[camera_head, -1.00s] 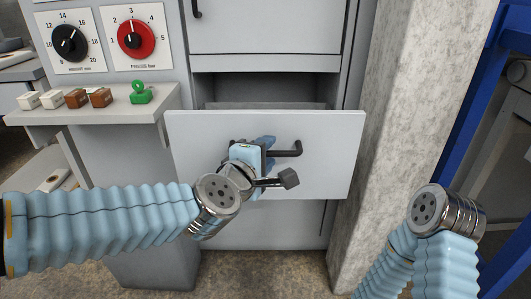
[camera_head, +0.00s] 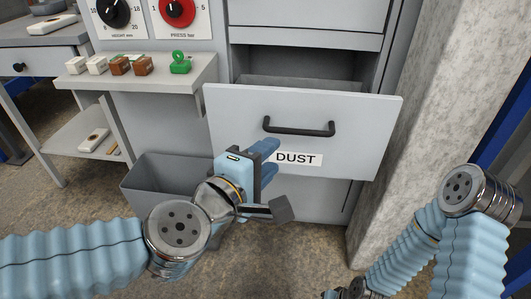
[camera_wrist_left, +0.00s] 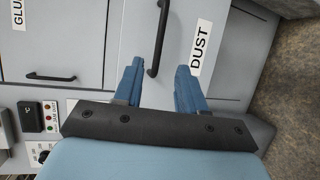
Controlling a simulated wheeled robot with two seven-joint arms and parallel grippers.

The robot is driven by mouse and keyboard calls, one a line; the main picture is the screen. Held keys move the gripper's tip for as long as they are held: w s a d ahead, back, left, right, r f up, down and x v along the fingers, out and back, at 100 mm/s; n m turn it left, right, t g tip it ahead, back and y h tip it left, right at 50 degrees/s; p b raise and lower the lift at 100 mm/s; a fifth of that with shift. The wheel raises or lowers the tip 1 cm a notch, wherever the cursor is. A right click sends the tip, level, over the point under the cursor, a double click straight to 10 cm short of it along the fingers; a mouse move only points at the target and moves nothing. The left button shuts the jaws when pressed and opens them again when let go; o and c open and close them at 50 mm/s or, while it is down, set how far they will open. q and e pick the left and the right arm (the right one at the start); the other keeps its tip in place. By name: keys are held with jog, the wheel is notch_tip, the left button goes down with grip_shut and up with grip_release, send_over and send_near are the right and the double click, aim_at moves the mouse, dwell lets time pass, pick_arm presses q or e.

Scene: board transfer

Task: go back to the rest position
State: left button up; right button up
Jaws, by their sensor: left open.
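My left gripper (camera_head: 272,160) is open and empty, just below and left of the black handle (camera_head: 298,130) of the drawer labelled DUST (camera_head: 345,108). The gripper covers part of the drawer's lower left front. The drawer stands pulled out of the grey cabinet. In the left wrist view the two blue fingers of the left gripper (camera_wrist_left: 160,78) are spread apart, with the handle (camera_wrist_left: 158,40) beyond them and the DUST label (camera_wrist_left: 201,47) to the right. My right arm shows at the lower right of the head view; its gripper is out of the picture.
A grey bin (camera_head: 160,185) stands on the floor left of the cabinet. A shelf (camera_head: 150,80) holds white and brown blocks and a green item (camera_head: 180,63) below the dials. A concrete pillar (camera_head: 440,100) stands to the right. Bare floor lies in front.

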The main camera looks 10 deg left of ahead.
pick_arm(q)
jog(key=shift+s, duration=0.15)
dwell(0.3)
jog(key=w+a+f+m+g+y+p, duration=0.1)
jog(key=w+f+m+g, duration=0.25)
jog(key=f, duration=0.85)
jog(key=w+a+f+m+g+y, duration=0.25)
jog(key=w+f, duration=0.25)
jog(key=f, duration=0.6)
jog(key=s+a+f+m+g, duration=0.1)
jog(key=s+f, duration=0.3)
jog(key=f, duration=0.4)
jog(key=s+a+f+m+g+h+p, duration=0.1)
jog(key=s+f+m+g, duration=0.2)
jog(key=f, duration=0.6)
jog(key=s+a+f+m+g, duration=0.1)
jog(key=s+f+m+g, duration=0.1)
jog(key=s+f, duration=0.5)
notch_tip(320, 180, down, 2)
jog(key=shift+m+g, duration=0.3)
jog(key=shift+g, duration=0.6)
jog(key=shift+h, duration=0.25)
